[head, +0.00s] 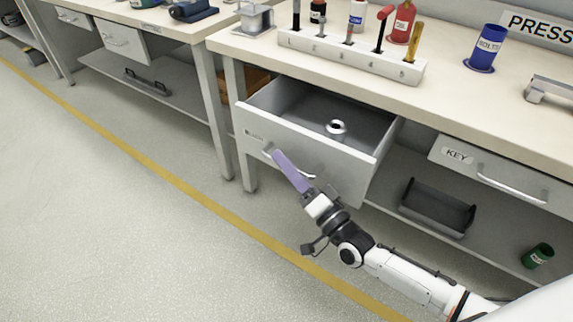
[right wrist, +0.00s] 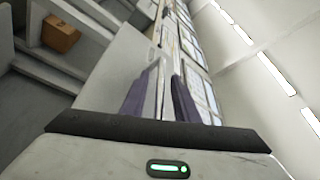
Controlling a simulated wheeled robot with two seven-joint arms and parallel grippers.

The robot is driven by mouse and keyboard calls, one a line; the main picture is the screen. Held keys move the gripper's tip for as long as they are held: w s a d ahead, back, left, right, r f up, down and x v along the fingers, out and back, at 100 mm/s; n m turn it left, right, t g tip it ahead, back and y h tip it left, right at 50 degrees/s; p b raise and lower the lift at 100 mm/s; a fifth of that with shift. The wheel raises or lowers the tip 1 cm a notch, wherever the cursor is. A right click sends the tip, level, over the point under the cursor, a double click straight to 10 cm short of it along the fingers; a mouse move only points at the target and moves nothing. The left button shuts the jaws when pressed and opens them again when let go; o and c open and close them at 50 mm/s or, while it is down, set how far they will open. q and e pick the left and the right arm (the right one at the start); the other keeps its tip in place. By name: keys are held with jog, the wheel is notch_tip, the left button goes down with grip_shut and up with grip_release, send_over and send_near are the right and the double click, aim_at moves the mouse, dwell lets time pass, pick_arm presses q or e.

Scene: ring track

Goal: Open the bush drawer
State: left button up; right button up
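A grey drawer (head: 340,172) under the right bench stands pulled out. Its small front label is too small to read. A metal ring-shaped bush (head: 337,127) lies on its floor. Its bar handle (head: 308,176) runs along the front. My right gripper (head: 277,153) is at this handle, its purple fingers overlapping it in the head view. In the right wrist view, my right gripper's fingers (right wrist: 161,76) stand apart with part of the pale handle between them; contact is not clear. My left gripper is not in view.
A closed drawer labelled KEY (head: 458,155) is to the right, above a shelf with a dark tray (head: 437,207) and a green cup (head: 538,256). On the benchtop stand a numbered tool rack (head: 350,59) and a blue BOLTS cup (head: 486,48). The floor at left is clear.

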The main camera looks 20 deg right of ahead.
grip_shut()
jog(key=s+a, duration=0.1)
jog(key=s+a+p, duration=0.1)
jog(key=a, duration=0.1)
jog(key=shift+s+a+p, duration=0.25)
jog(key=shift+s+p, duration=0.05)
jog(key=shift+s, duration=0.05)
grip_release()
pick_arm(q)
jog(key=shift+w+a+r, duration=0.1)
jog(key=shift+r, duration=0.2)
pick_arm(e)
jog(key=shift+s+d, duration=0.1)
pick_arm(q)
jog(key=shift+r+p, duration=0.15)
jog(key=shift+p, duration=0.15)
pick_arm(e)
jog(key=v, duration=1)
